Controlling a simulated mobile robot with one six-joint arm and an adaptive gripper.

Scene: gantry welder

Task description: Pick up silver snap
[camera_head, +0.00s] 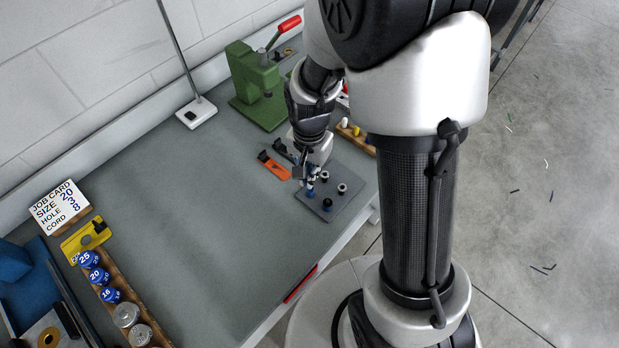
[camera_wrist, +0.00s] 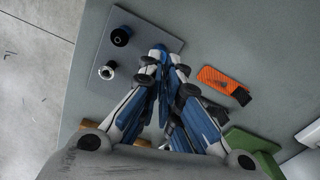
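A silver snap (camera_head: 342,187) stands on a small grey plate (camera_head: 349,207) near the bench's front edge. It shows as a bright ring with a dark centre in the wrist view (camera_wrist: 108,70). A dark snap (camera_head: 327,203) stands beside it, also in the wrist view (camera_wrist: 121,36). Another light snap with a dark top (camera_head: 324,176) is close to my gripper. My gripper (camera_head: 311,182) points down low over the plate's left part. In the wrist view its fingertips (camera_wrist: 166,66) are close together, beside the silver snap. The fingers hide what lies between them.
An orange tool (camera_head: 273,165) lies left of my gripper. A green press (camera_head: 258,85) with a red handle stands behind. A job card (camera_head: 60,206), yellow tool (camera_head: 87,240) and a wooden rack (camera_head: 130,292) with blue-capped pots stand at left. The bench middle is clear.

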